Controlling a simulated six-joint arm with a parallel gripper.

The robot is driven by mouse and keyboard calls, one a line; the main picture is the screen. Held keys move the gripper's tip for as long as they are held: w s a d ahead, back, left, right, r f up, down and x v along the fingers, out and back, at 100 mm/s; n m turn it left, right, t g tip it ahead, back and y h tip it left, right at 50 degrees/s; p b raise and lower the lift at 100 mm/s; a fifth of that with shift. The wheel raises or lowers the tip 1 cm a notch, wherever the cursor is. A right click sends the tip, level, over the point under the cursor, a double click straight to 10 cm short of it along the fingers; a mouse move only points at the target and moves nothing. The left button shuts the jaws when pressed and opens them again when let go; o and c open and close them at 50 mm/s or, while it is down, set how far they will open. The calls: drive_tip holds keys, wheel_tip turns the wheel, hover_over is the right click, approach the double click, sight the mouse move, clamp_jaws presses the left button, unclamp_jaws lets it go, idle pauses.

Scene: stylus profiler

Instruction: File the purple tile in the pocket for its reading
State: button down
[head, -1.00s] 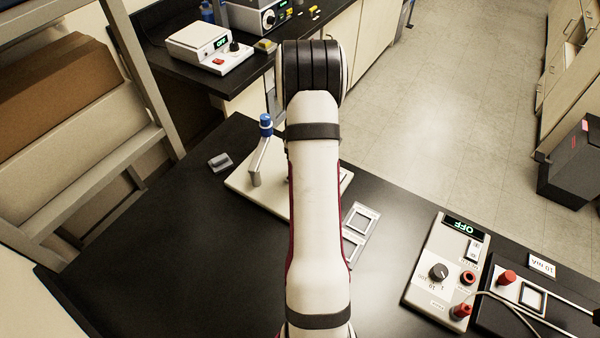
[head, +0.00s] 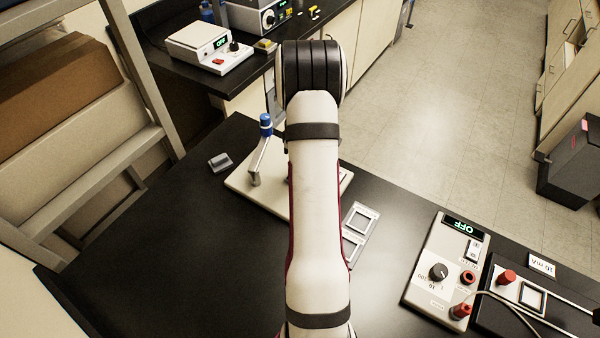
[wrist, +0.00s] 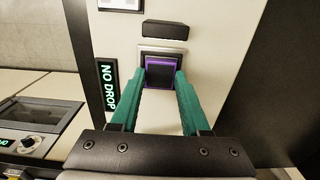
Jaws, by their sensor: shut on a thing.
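The purple tile (wrist: 159,80) has a dark face and a purple edge. In the wrist view it lies between the tips of my gripper's two teal fingers (wrist: 160,86), which are shut on it. It is at a silver square frame (wrist: 163,49) on a pale surface; I cannot tell whether it rests there or is just above. A display (wrist: 107,88) left of it reads "NO DROP". In the head view my arm hides my gripper and the tile. Two silver square frames (head: 361,218) (head: 351,250) lie right of my arm, the nearer partly hidden.
A pale base (head: 238,182) with a blue-topped post (head: 265,122) stands partly behind my arm. A control box (head: 445,268) with a dial and a display reading OFF is at the right, beside a dark cabled unit (head: 500,318). The black bench (head: 160,255) is clear at the left.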

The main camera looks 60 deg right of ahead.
drive_tip(key=shift+r, duration=3)
drive_tip(key=s+a, duration=0.1)
drive_tip(key=s, duration=0.2)
drive_tip(key=s+a, duration=0.1)
drive_tip(key=s, duration=0.2)
drive_tip(key=s+a+f, duration=0.1)
drive_tip(key=s, duration=0.3)
drive_tip(key=shift+s+a, duration=0.1)
drive_tip(key=s+a+f, duration=0.1)
drive_tip(key=s+a, duration=0.6)
drive_tip(key=s, duration=0.1)
drive_tip(key=shift+s+a, duration=0.15)
drive_tip(key=shift+s, duration=0.25)
drive_tip(key=shift+f, duration=0.1)
drive_tip(key=shift+f, duration=2.5)
